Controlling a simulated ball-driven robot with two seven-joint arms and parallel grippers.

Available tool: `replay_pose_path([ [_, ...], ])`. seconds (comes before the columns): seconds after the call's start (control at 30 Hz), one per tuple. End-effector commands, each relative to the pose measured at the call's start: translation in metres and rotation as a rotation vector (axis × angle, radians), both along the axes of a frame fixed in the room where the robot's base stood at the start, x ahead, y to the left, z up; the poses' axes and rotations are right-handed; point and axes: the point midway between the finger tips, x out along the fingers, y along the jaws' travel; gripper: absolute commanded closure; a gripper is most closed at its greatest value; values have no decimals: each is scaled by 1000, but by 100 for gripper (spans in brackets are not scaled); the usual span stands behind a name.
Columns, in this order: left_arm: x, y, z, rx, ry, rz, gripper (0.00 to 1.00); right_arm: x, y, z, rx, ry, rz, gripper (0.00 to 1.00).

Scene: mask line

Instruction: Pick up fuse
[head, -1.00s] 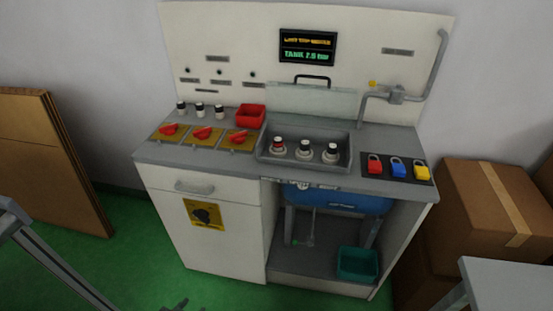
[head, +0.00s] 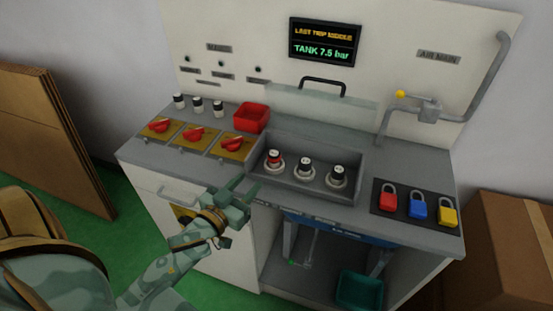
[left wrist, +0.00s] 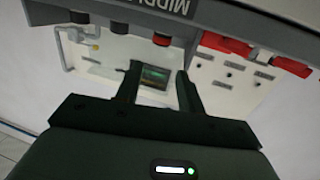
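Three fuses stand in sockets in the grey recessed tray (head: 340,192): a red-banded fuse (head: 274,158) at the left, a middle dark-topped fuse (head: 305,166) and a right dark-topped fuse (head: 338,175). Three loose-looking dark and white fuses (head: 197,104) stand on the counter at the back left. My left gripper (head: 246,187) is open and empty at the counter's front edge, in front of and left of the tray. The upside-down left wrist view shows its spread fingers (left wrist: 156,88), with the red-banded fuse (left wrist: 161,40) beyond them. My right gripper is not in view.
Red rotary switches (head: 196,135) on yellow plates and a red bin (head: 251,117) lie left of the tray. Red, blue and yellow padlocks (head: 418,205) are at the right. A clear raised cover (head: 320,103) stands behind the tray. A teal bin (head: 360,290) is below.

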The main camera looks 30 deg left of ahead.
Motion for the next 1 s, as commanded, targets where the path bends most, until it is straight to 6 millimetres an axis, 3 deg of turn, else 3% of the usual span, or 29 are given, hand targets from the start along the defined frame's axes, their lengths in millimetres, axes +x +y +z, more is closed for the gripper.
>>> replay_pose_path([
  [0.03, 14, 1, -1, 2, -4, -1, 62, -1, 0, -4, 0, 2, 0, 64],
  [0.2, 49, 2, -4, 2, 0, -1, 62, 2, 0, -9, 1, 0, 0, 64],
  [0.43, 69, 3, -4, 2, 1, 0, 62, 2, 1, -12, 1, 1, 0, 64],
  [0.7, 110, 6, -6, 2, 1, 0, 62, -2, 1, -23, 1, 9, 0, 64],
  [1.0, 115, 6, -5, 1, 2, 1, 64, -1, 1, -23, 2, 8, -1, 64],
])
